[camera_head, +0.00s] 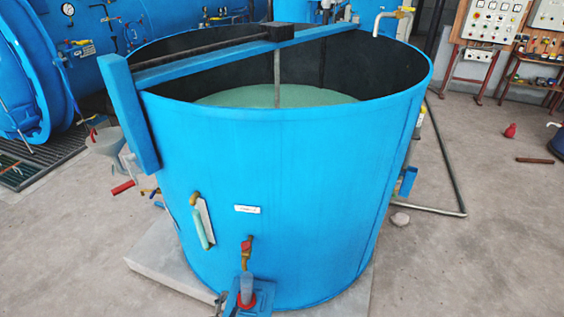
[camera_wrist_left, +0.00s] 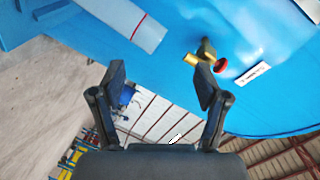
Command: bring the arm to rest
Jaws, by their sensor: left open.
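My left gripper (camera_wrist_left: 160,82) is open in the left wrist view, with nothing between its two dark fingers. In the head view only a small dark part of it (camera_head: 220,299) shows at the bottom edge, left of a blue bracket (camera_head: 262,297). A clear cylinder (camera_head: 246,287) stands upright on this bracket in a red ring, below a brass valve with a red handle (camera_head: 246,247). The cylinder (camera_wrist_left: 122,22) and the valve (camera_wrist_left: 205,62) also show beyond the fingers in the wrist view, apart from them. My right gripper is in neither view.
A large open blue tank (camera_head: 310,180) with pale green liquid (camera_head: 265,97) fills the middle, on a concrete plinth (camera_head: 160,262). A blue pressure vessel (camera_head: 30,70) stands at left. Control panels (camera_head: 490,22) stand at back right. The floor at right (camera_head: 490,230) is mostly clear.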

